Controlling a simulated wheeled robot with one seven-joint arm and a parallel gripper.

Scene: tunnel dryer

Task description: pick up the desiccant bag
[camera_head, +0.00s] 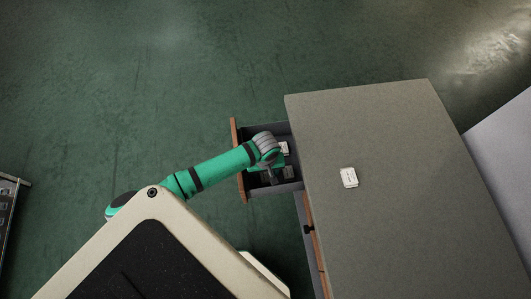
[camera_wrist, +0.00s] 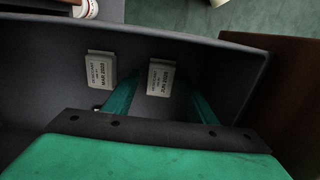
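Two small pale packets with printed labels lie inside an open drawer in the wrist view. The left packet (camera_wrist: 101,69) seems to read "MAR 2023"; the right packet (camera_wrist: 160,77) has a label too small to read surely. Both look like desiccant bags. My gripper (camera_wrist: 158,88) is open, with its two green fingers apart and pointing into the drawer. The right packet shows between the fingertips and the left packet shows outside the left finger. No contact is visible. In the head view my gripper (camera_head: 272,176) is over the drawer, and a pale packet (camera_head: 284,148) shows in it.
The drawer (camera_head: 237,160) sticks out from a grey-topped cabinet (camera_head: 390,130). Its dark walls surround my fingers closely. Another white packet (camera_head: 349,177) lies on the cabinet top, which is otherwise clear. Green floor is open to the left.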

